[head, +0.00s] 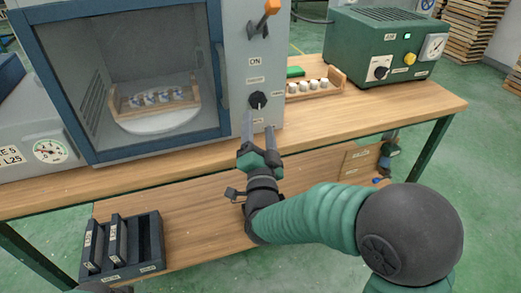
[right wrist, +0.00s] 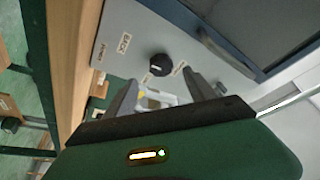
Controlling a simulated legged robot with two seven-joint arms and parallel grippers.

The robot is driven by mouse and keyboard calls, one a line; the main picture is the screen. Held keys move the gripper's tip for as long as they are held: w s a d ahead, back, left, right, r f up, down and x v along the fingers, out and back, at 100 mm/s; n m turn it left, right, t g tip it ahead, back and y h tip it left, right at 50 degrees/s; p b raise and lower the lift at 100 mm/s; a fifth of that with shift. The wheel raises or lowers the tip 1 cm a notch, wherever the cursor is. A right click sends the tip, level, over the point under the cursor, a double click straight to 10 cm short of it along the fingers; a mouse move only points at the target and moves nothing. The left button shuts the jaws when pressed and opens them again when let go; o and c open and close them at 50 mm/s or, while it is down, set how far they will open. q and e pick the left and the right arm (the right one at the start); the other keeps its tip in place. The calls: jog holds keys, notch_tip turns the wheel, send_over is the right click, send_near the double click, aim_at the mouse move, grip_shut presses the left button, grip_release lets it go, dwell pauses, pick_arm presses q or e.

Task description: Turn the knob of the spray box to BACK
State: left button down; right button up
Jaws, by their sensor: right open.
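The spray box (head: 236,40) stands on the bench, with a grey panel beside its blue-framed door. My right gripper (head: 259,121) is open, just below and in front of the knob. In the right wrist view the knob (right wrist: 159,64) shows beyond the gap between the open fingers (right wrist: 160,80), apart from them.
An orange-tipped lever (head: 271,8) sits above the knob. A tray (head: 189,93) with small pieces rests on a white turntable (head: 157,120) inside the box. Right of the box are a wooden tray (head: 334,77) of white pieces and a green machine (head: 372,45). A dark rack (head: 146,264) stands below left.

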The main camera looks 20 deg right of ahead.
jog(key=v, duration=0.9)
jog(key=shift+f, duration=0.15)
